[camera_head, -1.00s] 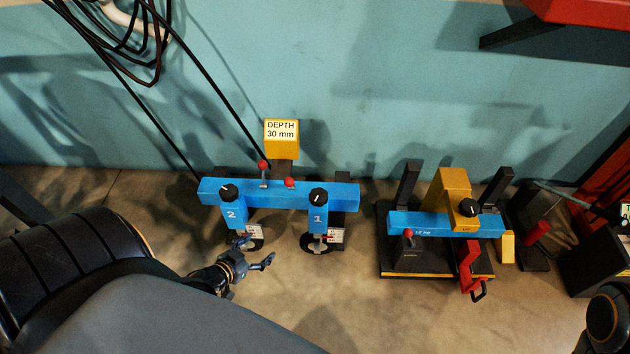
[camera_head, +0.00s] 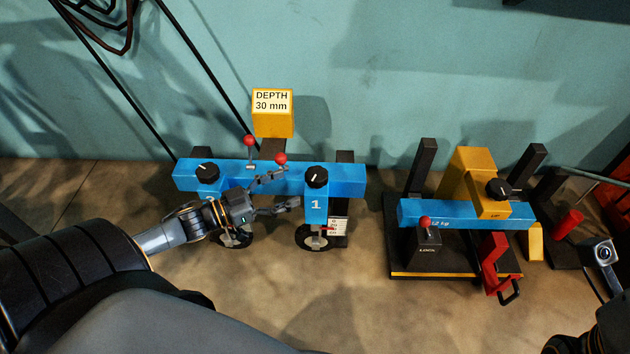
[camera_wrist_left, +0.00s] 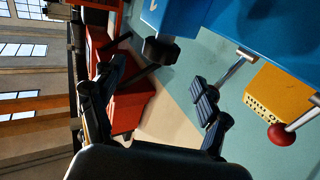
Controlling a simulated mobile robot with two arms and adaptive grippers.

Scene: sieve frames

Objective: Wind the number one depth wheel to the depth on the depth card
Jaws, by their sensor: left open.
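The number one unit (camera_head: 315,206) is a blue block marked 1 on the right part of a blue beam. A black knob (camera_head: 316,177) with a white mark sits on its top, and a dark disc wheel (camera_head: 310,237) is low beneath it. The yellow depth card (camera_head: 273,102) above the beam reads DEPTH 30 mm. My left gripper (camera_head: 288,188) is open and empty, its fingers pointing right, just left of the number one knob and apart from it. The wrist view shows the two spread fingers (camera_wrist_left: 160,90) and a black knob (camera_wrist_left: 160,50) beyond them.
The second unit's knob (camera_head: 207,173) is left of my gripper. Two red-balled levers (camera_head: 249,141) (camera_head: 281,159) rise from the beam (camera_head: 350,174). A second blue and yellow machine (camera_head: 465,214) stands to the right. The floor in front is clear.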

